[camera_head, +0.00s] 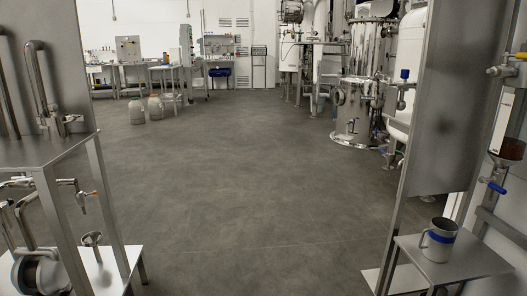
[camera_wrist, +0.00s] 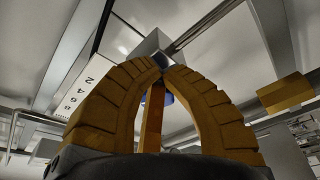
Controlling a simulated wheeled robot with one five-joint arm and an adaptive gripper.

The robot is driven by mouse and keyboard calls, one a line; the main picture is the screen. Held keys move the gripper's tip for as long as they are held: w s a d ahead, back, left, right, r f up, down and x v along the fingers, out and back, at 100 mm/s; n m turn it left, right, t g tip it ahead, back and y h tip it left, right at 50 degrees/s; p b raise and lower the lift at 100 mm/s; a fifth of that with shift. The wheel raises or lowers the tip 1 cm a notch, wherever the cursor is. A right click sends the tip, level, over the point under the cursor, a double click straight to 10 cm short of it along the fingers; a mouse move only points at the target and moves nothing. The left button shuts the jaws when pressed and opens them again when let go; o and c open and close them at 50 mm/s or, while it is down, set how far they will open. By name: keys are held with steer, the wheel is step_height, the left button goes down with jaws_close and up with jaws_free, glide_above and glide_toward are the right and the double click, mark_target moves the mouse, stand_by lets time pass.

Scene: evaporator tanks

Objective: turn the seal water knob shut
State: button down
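I cannot tell which fitting is the seal water knob. A blue-topped knob (camera_head: 404,75) stands on piping by the tanks at the back right. A blue valve handle (camera_head: 495,186) sits under a brown-filled vessel at the right edge. A small orange-tipped tap (camera_head: 91,194) is on the left stand. My gripper (camera_wrist: 162,66) shows only in the wrist view, pointing up toward the ceiling. Its two ribbed orange fingers curve together and their tips meet. I see nothing held between the tips.
A steel stand (camera_head: 40,148) is close on the left, and a tall steel panel (camera_head: 440,100) on the right above a shelf with a metal mug (camera_head: 438,241). The grey floor between (camera_head: 240,180) is clear. Two jugs (camera_head: 146,108) stand further back; steel tanks (camera_head: 362,105) stand back right.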

steer(key=shift+w+r, duration=0.3)
steer(key=shift+r, duration=0.35)
stand_by(0.6)
steer(key=shift+s+d+r, duration=0.1)
steer(key=shift+s+r, duration=0.4)
steer(key=shift+r, duration=0.25)
steer(key=shift+s, duration=0.25)
stand_by(0.3)
steer(key=shift+s+f, duration=0.15)
steer(key=shift+f, duration=0.1)
